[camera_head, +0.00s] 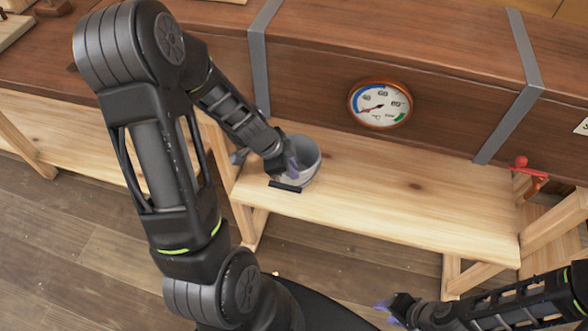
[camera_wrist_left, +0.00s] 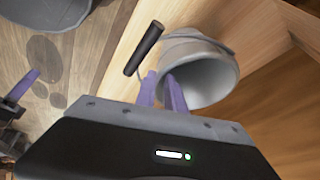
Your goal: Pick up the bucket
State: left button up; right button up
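The bucket (camera_head: 310,152) is a pale grey pail standing on the left part of the wooden bench. Its black handle grip (camera_head: 285,186) hangs to the front side, and the grip (camera_wrist_left: 145,48) also shows in the left wrist view. My left gripper (camera_head: 291,164) is at the bucket's left rim. In the left wrist view its purple fingers (camera_wrist_left: 160,88) are close together, one outside the bucket (camera_wrist_left: 190,50) and one over its mouth, with the rim between them. My right gripper (camera_head: 386,306) is low at the front, away from the bucket; its finger gap is unclear.
The wooden bench (camera_head: 400,205) is clear right of the bucket. Behind it rises the brown plank hull (camera_head: 310,75) with grey straps and a round gauge (camera_head: 380,103). A red object (camera_head: 528,170) is at the bench's right end.

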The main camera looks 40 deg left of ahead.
pick_arm(q)
jog(key=b+x, duration=0.1)
jog(key=x, duration=0.4)
jog(key=shift+f, duration=0.15)
jog(key=shift+c, duration=0.2)
grip_shut()
dwell(1.4)
dwell(0.4)
